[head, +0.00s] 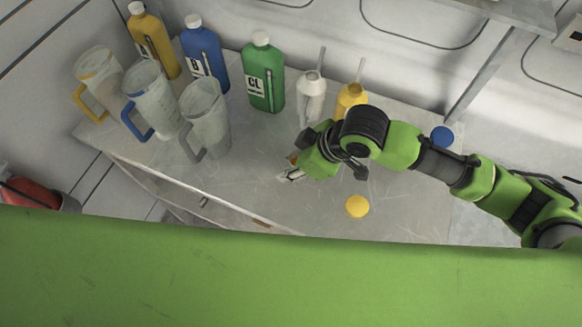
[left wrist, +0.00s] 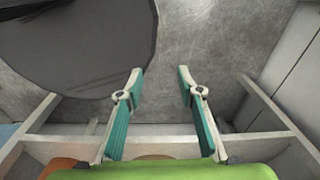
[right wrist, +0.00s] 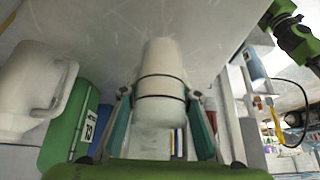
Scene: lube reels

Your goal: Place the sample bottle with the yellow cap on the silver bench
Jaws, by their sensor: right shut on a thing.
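My right gripper (head: 296,172) is low over the front middle of the silver bench (head: 255,205). In the right wrist view its fingers (right wrist: 160,118) are shut on a pale, translucent sample bottle (right wrist: 160,62) with dark bands. The bottle's cap is not clear there. In the head view the gripper hides most of the bottle, and a small orange-yellow patch shows beside the fingers. I cannot tell if the bottle touches the bench. My left gripper (left wrist: 160,85) is open and empty, seen only in the left wrist view.
A yellow round thing (head: 357,206) lies right of the gripper, and a blue one (head: 442,136) farther back. Clear jugs (head: 206,118), a green bottle (head: 263,75), a blue bottle (head: 205,58), a yellow bottle (head: 153,42) and spouted cans (head: 312,98) stand behind and left.

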